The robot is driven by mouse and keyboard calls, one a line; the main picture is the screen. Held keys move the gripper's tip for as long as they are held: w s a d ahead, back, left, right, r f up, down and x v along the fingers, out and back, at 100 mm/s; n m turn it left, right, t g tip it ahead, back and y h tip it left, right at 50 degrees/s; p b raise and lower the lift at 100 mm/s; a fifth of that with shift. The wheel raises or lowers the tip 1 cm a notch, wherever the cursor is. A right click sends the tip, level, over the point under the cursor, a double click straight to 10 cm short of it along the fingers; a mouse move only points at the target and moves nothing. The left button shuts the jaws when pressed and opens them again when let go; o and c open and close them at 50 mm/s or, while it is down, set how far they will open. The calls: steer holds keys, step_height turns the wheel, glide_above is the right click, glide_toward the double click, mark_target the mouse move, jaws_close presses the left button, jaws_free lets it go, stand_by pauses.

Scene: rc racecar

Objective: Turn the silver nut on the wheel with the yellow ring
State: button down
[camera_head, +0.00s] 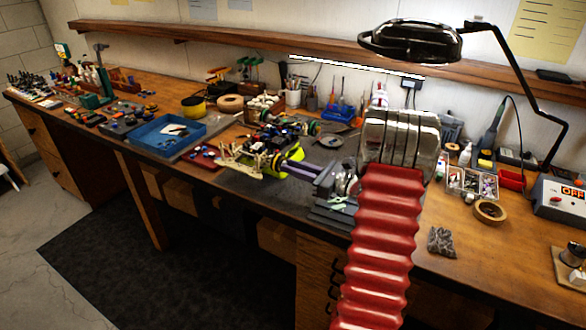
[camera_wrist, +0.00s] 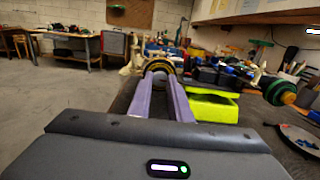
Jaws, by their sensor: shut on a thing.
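The wheel with the yellow ring (camera_wrist: 158,66) stands straight ahead in the wrist view, a dark tyre with a golden ring. My gripper (camera_wrist: 160,79) has its two purple fingers reaching to the middle of this wheel, with their tips close together. The gripper is shut on the silver nut at the wheel's centre. The nut itself is hidden between the fingertips. In the head view my gripper (camera_head: 285,164) points left at the racecar (camera_head: 283,137), beside its yellow-green part (camera_head: 293,155). The yellow-green part also shows right of the fingers in the wrist view (camera_wrist: 212,107).
Another wheel with a green ring (camera_wrist: 281,92) is at the right of the wrist view. A blue tray (camera_head: 168,134) lies left of the car on the bench. A lamp (camera_head: 412,42) hangs above at the right. A tape roll (camera_head: 490,211) lies at the right.

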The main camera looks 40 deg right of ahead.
steer(key=n, duration=0.9)
steer(key=shift+a, duration=0.1)
steer(key=n, duration=0.4)
steer(key=shift+f, duration=0.1)
steer(key=n, duration=0.4)
steer(key=shift+f, duration=0.1)
stand_by(1.2)
steer(key=c, duration=1.6)
jaws_free()
